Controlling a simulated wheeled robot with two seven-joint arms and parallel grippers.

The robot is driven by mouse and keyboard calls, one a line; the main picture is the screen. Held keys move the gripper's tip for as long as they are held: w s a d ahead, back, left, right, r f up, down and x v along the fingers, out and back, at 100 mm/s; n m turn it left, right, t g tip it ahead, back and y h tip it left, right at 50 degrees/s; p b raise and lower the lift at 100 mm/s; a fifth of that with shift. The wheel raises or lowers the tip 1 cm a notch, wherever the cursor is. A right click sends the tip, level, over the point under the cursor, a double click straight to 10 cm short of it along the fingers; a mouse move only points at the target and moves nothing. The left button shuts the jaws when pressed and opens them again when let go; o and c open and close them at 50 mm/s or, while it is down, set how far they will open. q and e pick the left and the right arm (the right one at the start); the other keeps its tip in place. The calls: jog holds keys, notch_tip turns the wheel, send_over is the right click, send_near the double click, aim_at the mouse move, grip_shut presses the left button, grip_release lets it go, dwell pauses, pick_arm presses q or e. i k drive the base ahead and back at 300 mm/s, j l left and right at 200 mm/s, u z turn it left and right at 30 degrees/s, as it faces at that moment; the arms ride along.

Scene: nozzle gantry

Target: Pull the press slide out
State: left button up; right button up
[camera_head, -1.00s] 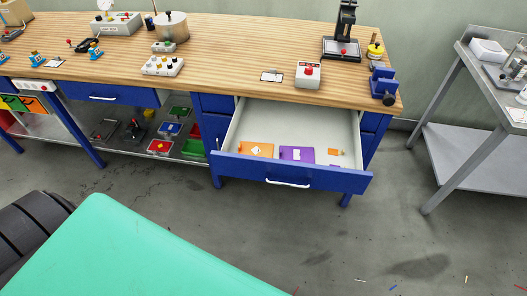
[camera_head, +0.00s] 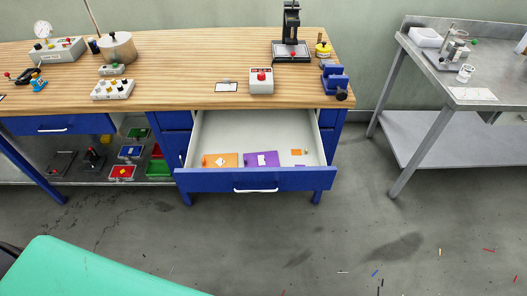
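A black upright press (camera_head: 291,28) stands at the back right of the wooden workbench. At its foot is a flat plate (camera_head: 284,50) with a dark frame and a small red knob (camera_head: 293,54) at the front. I cannot tell how far any slide there is in or out. Neither of my grippers is in view.
An open drawer (camera_head: 270,180) with orange and purple items juts from the blue bench. A grey box with a red button (camera_head: 261,80), a blue vise (camera_head: 335,80) and a yellow-topped item (camera_head: 323,50) sit near the press.

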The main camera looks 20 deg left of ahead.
aim_at(281, 51)
jog(key=i+l+u, duration=0.15)
jog(key=i+l, duration=0.3)
jog(key=i+l+u, duration=0.15)
jog(key=i+l, duration=0.3)
jog(key=l, duration=0.15)
